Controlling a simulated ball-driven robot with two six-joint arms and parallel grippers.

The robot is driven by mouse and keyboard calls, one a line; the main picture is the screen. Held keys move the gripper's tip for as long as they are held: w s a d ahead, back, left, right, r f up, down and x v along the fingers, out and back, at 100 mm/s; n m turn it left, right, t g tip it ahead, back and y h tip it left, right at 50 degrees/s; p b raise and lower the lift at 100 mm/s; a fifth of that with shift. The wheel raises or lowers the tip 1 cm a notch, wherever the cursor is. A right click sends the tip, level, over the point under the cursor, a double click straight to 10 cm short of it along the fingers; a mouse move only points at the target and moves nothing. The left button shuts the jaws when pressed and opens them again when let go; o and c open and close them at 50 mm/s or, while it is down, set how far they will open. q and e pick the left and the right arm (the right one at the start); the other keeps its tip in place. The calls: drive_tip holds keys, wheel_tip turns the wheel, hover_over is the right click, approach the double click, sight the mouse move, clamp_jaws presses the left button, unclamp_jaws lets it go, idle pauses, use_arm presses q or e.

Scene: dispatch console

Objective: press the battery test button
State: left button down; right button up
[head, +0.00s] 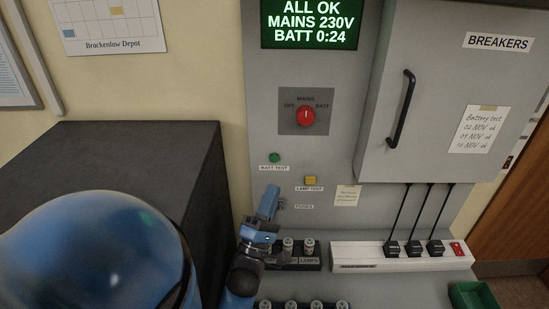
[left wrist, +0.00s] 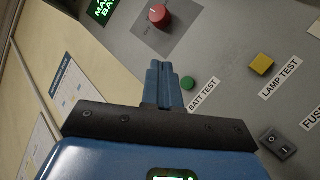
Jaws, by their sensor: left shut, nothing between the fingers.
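The green battery test button (head: 274,158), labelled BATT TEST, is on the upright grey panel. It also shows in the left wrist view (left wrist: 187,83), just right of the blue fingertips. My left gripper (head: 272,189) is shut and empty, below the button in the head view. In the left wrist view its fingers (left wrist: 163,68) are together and point up toward the red knob. A gap shows between fingers and button in the head view. The green display (head: 310,22) reads ALL OK, MAINS 230V, BATT 0:24. My right gripper is not in view.
A yellow LAMP TEST button (head: 310,180) is right of the green one. A red selector knob (head: 306,116) is above. A black switch (left wrist: 278,144) is lower right in the wrist view. Fuse holders, a power strip (head: 345,256) and a breaker cabinet (head: 445,75) are nearby.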

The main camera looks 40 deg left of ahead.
sight(274, 158)
use_arm(q)
drive_tip(key=shift+w+a+f, duration=0.1)
drive_tip(key=shift+w+a, duration=0.85)
drive_tip(key=shift+w, duration=0.25)
drive_tip(key=shift+w+a+r, duration=0.1)
drive_tip(key=shift+w+a, duration=0.9)
drive_tip(key=shift+w, duration=0.2)
drive_tip(key=shift+w+a+f, duration=0.1)
drive_tip(key=shift+w+a, duration=0.85)
drive_tip(key=shift+w, duration=0.25)
drive_tip(key=shift+w+a+p, duration=0.15)
drive_tip(key=shift+w+p, duration=0.05)
drive_tip(key=shift+p, duration=0.2)
drive_tip(key=shift+w+a, duration=0.35)
drive_tip(key=shift+w, duration=0.05)
idle(0.4)
drive_tip(key=shift+s+d+p, duration=0.1)
drive_tip(key=shift+s+p, duration=0.05)
drive_tip(key=shift+p, duration=0.2)
drive_tip(key=shift+s+d, duration=0.4)
drive_tip(key=shift+s, duration=0.05)
idle(0.3)
